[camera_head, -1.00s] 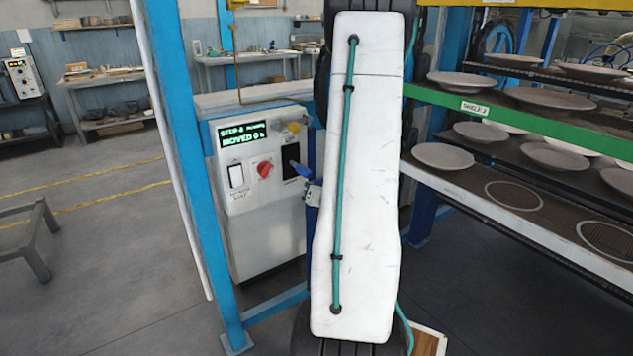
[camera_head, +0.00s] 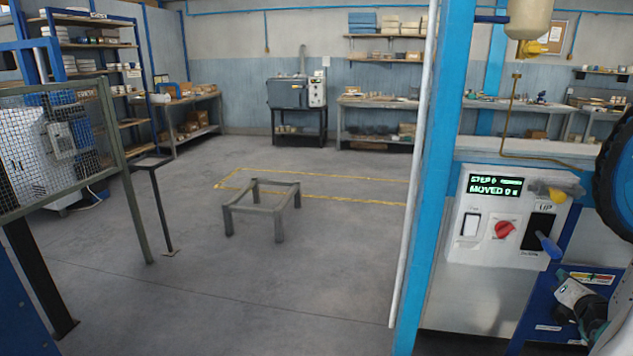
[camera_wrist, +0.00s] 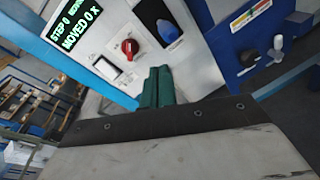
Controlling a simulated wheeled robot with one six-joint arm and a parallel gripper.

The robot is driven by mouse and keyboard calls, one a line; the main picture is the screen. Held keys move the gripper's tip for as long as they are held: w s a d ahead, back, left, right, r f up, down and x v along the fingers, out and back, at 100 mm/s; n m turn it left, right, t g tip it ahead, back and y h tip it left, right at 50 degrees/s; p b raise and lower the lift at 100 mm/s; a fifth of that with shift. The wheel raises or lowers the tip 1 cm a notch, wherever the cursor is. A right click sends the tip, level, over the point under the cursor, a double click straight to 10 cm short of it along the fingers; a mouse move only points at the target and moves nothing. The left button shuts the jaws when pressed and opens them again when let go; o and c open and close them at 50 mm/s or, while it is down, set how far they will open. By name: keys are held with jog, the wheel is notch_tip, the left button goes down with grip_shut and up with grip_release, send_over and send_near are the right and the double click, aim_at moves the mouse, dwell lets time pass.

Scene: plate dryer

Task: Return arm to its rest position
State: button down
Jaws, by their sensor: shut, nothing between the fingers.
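My gripper (camera_wrist: 157,80) shows in the wrist view as two green fingers pressed together with nothing between them. Its tips point toward the control box (camera_wrist: 187,62), and I cannot tell the exact gap. In the head view the control box (camera_head: 463,241) stands at the right. It has a lit green display (camera_head: 496,186), a white switch (camera_head: 470,225), a red knob (camera_head: 504,230) and a lever with a blue handle (camera_head: 549,246). A dark and white part at the lower right of the head view may belong to my arm.
A blue post (camera_head: 437,150) and a white pole (camera_head: 412,180) stand left of the box. A low grey stand (camera_head: 258,209) sits on open floor. A mesh guard (camera_head: 55,150) is at the left. Benches and shelves line the far wall.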

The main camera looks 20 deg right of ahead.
jog(key=w+a+r+n+t+y, duration=0.1)
jog(key=w+a+r+n+y, duration=0.15)
jog(key=a+n+y, duration=0.5)
jog(key=w+a+r+n+y, duration=0.1)
jog(key=w+a+n+y, duration=0.35)
jog(key=a+n, duration=0.45)
jog(key=s+a+r+n+g+y, duration=0.1)
jog(key=s+a+n+g+y, duration=0.2)
jog(key=a+n, duration=0.4)
jog(key=s+a+r+n+g+y, duration=0.1)
jog(key=a+n+g+y, duration=0.3)
jog(key=a, duration=0.5)
jog(key=s+a+r+n+g+h, duration=0.3)
jog(key=s+a+r+n+h, duration=0.1)
jog(key=n, duration=0.6)
jog(key=s+a+r+n+g+h, duration=0.3)
jog(key=s+a+r+n+h, duration=0.2)
jog(key=n, duration=0.5)
jog(key=s+a+h, duration=0.1)
jog(key=s, duration=0.1)
jog(key=shift+s, duration=0.4)
jog(key=shift+d, duration=0.15)
dwell(2.0)
